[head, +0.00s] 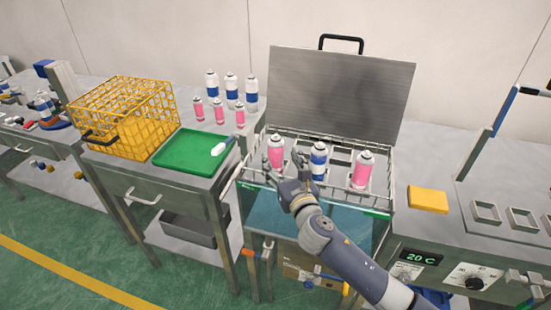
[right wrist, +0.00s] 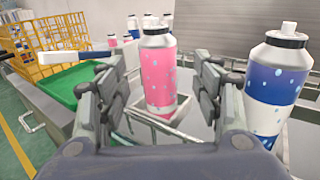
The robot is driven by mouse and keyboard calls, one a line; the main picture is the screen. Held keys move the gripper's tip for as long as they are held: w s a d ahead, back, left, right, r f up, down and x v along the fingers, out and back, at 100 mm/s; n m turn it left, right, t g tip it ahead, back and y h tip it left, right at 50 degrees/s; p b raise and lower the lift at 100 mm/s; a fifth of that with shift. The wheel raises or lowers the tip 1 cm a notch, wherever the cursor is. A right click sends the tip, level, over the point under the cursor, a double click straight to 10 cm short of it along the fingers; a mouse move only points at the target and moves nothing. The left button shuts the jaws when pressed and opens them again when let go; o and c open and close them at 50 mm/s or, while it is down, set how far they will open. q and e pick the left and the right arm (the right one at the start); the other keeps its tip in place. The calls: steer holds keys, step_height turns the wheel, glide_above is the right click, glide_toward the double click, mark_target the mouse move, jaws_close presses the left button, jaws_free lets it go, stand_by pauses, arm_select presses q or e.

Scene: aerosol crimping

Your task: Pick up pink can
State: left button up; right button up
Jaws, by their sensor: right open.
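Two large pink cans stand in the wire rack over the water bath, one at the left (head: 275,152) and one at the right (head: 361,171). A blue and white can (head: 319,160) stands between them. My right gripper (head: 284,183) is open at the left pink can, on its near side. In the right wrist view this pink can (right wrist: 159,70) stands upright between the open fingers (right wrist: 155,95), with gaps at both sides. The blue and white can (right wrist: 275,85) is just right of the right finger. My left gripper is not in view.
A raised metal lid (head: 340,95) stands behind the rack. To the left are a green tray (head: 185,165) with a white-tipped tool, a yellow wire basket (head: 125,110), and several small pink and larger blue cans. A yellow pad (head: 427,200) lies right of the bath.

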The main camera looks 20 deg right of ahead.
mark_target(278, 154)
steer(key=w, duration=0.4)
steer(key=shift+w+a+r+p, duration=0.1)
steer(key=shift+w+r+p, duration=0.15)
steer(key=shift+p, duration=0.15)
steer(key=shift+w+f, duration=0.1)
steer(key=shift+w, duration=0.35)
steer(key=shift+c, duration=0.8)
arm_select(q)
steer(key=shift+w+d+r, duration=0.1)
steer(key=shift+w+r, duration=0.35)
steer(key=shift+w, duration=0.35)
arm_select(e)
steer(key=c, duration=1.1)
